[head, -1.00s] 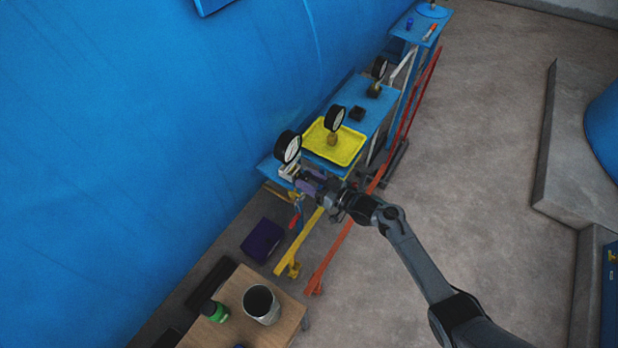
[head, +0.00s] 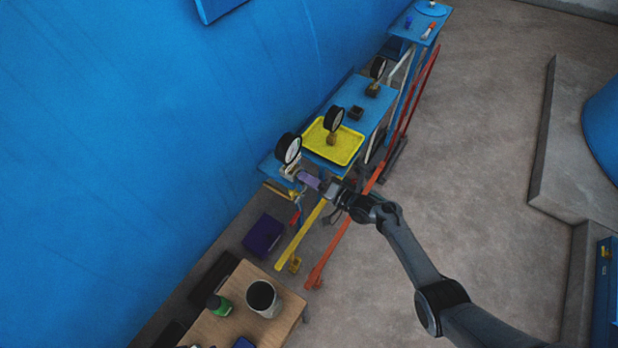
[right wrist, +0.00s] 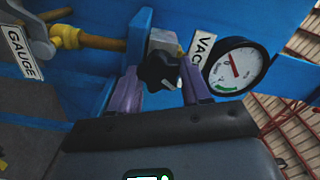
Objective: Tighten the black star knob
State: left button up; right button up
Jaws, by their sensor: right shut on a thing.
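The black star knob (right wrist: 158,70) is in the upper middle of the right wrist view, in front of a grey metal block (right wrist: 165,40). My right gripper (right wrist: 160,76) has its two purple fingers on either side of the knob and is shut on it. In the head view the right gripper (head: 298,175) reaches in from the lower right to a fitting below a black-rimmed dial gauge (head: 288,148). The knob is too small to make out there. The gauge also shows right of the knob in the right wrist view (right wrist: 236,67), beside a "VAC" label (right wrist: 202,47). My left gripper is out of view.
A yellow tray (head: 345,155) with another gauge (head: 333,118) sits on the blue shelf (head: 372,112). A brass pipe (right wrist: 100,41) runs left of the knob. Yellow and red rails (head: 340,240) pass below. A wooden table (head: 235,320) holds a cup (head: 262,299).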

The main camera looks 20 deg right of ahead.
jog(key=m+p, duration=0.2)
jog(key=m, duration=0.9)
jog(key=shift+m, duration=0.4)
dwell(0.3)
jog(key=o, duration=1.1)
jog(key=shift+c, duration=0.2)
jog(key=p+v, duration=0.3)
jog(key=v, duration=0.7)
jog(key=shift+s+d, duration=0.25)
jog(key=shift+s, duration=0.05)
